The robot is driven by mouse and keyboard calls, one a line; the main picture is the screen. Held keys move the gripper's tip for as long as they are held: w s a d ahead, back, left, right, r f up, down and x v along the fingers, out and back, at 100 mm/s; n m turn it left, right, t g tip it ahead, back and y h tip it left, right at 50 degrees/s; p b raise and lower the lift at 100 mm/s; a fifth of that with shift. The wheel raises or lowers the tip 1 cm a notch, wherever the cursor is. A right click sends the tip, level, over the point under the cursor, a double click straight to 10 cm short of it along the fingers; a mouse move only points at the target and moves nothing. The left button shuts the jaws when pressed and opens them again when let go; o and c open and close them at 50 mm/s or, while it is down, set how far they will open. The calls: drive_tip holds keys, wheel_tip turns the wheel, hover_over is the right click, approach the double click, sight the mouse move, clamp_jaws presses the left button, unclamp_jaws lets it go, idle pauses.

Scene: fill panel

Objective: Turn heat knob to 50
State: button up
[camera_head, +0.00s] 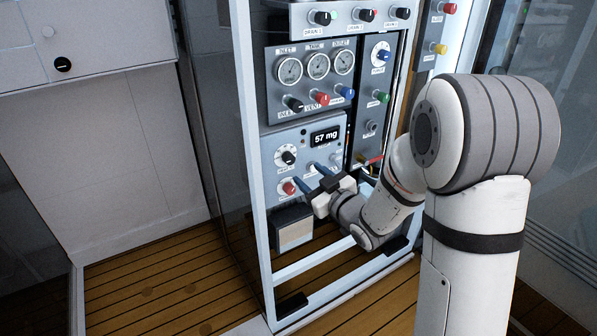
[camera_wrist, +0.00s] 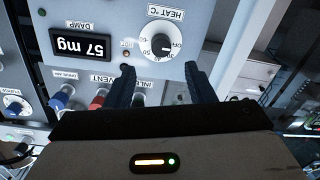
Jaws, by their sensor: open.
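The heat knob (camera_wrist: 161,44) is black on a white round dial, beside an upside-down "HEAT °C" label in the wrist view. Marks from OFF through 30 to 60 ring it; I cannot read its exact setting. In the head view the heat knob (camera_head: 288,157) sits at the upper left of the lower grey panel, left of the "57 mg" display. My gripper (camera_wrist: 158,70) is open and empty, its two dark fingers spread on either side of the knob's line, apart from it. In the head view my gripper (camera_head: 307,177) is just below and right of the knob.
A red knob (camera_head: 289,187) is below the heat knob, close to my fingers. The "57 mg" display (camera_head: 325,137) is to the right. Gauges and several coloured knobs (camera_head: 321,99) are above. A box (camera_head: 293,230) stands out below. The wooden floor at left is clear.

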sight(292, 159)
drive_tip(key=x, duration=0.7)
drive_tip(key=shift+w+a, duration=0.2)
drive_tip(key=shift+a, duration=0.05)
drive_tip(key=shift+c, duration=0.2)
drive_tip(key=shift+r, duration=0.1)
drive_tip(key=c, duration=0.9)
drive_tip(key=shift+d, duration=0.25)
drive_tip(key=shift+c, duration=0.3)
drive_tip(key=shift+a, duration=0.1)
